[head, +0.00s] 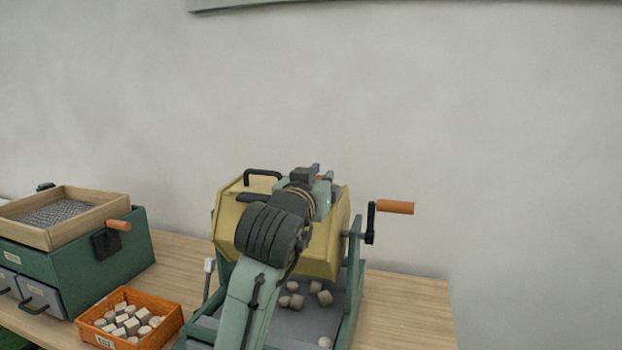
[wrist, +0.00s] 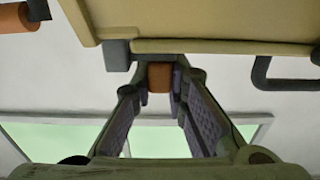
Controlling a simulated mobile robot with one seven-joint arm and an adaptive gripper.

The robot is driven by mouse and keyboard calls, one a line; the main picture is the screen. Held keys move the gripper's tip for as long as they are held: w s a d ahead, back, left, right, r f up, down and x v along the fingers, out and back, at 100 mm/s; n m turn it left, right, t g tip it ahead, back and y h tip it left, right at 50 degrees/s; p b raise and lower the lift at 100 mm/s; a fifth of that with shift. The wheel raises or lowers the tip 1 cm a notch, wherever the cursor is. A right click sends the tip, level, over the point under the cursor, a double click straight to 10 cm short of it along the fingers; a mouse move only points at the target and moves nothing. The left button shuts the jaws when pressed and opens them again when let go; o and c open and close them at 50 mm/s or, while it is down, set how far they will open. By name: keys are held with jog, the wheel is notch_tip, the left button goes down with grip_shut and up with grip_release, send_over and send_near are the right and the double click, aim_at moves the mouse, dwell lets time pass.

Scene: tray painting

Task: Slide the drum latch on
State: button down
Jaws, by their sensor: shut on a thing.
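The yellow drum (head: 233,220) sits in its green frame on the wooden bench. My arm covers much of it in the head view. In the wrist view the drum (wrist: 210,18) fills the top, with a grey block (wrist: 117,53) at its edge. My gripper (wrist: 160,82) is shut on a small orange-brown piece, which looks like the latch knob (wrist: 159,73), at the drum's edge. In the head view my gripper (head: 322,182) is at the upper right of the drum, and its fingertips are hard to make out. How far the latch is slid cannot be told.
A crank with an orange handle (head: 396,207) sticks out right of the drum. A black bar handle (head: 263,174) is on the drum's upper left. Several pale blocks (head: 320,297) lie in the tray below. An orange basket (head: 172,326) and green cabinet (head: 130,262) stand left.

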jog(key=shift+s+d, duration=0.1)
jog(key=shift+d, duration=0.15)
jog(key=c, duration=1.6)
grip_release()
jog(key=shift+o, duration=0.2)
jog(key=shift+s+a, duration=0.25)
jog(key=shift+s, duration=0.3)
jog(key=v, duration=1.1)
jog(key=shift+w, duration=0.1)
